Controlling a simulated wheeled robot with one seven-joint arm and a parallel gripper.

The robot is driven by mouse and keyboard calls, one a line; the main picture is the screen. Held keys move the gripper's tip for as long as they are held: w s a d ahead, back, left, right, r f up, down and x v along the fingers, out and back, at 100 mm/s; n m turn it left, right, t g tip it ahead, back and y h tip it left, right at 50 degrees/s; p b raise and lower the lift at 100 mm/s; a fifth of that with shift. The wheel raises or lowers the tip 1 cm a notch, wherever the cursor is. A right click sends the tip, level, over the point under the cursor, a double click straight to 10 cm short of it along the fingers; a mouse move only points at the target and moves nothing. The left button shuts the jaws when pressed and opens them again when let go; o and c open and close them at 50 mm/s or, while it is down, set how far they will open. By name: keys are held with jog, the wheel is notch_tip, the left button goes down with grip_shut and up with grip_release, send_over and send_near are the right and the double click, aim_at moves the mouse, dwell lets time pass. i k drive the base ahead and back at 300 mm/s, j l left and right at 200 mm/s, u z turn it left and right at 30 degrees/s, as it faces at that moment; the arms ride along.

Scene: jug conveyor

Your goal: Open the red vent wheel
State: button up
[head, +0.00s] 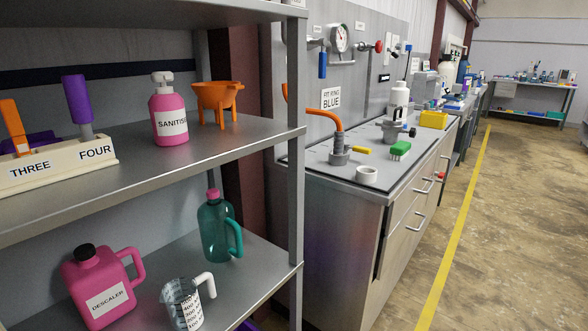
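A small red round knob or wheel (378,46) sits on a pipe fitting on the grey back panel (345,80) above the workbench, right of a round white gauge (339,38). It is small and far off, and I cannot tell how far it is turned. Another small red part (441,176) shows low at the cabinet front, too small to make out. My gripper is not in view.
A metal shelf (230,150) fills the left, holding a pink sanitiser bottle (168,113), orange funnel (217,97), descaler jug (100,284), teal jug (219,228) and measuring jug (183,303). The workbench (340,172) stands behind. Floor right of the yellow line (455,230) is clear.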

aim_at(377, 47)
jog(key=i+l, duration=0.3)
jog(key=i+l+u, duration=0.1)
jog(key=i+l, duration=0.15)
jog(key=l, duration=0.2)
jog(key=i+l, duration=0.25)
jog(key=l, duration=0.2)
jog(key=i+l+u, duration=0.1)
jog(key=i+l, duration=0.15)
jog(key=l, duration=0.15)
jog(key=i+l, duration=0.25)
jog(key=l, duration=0.15)
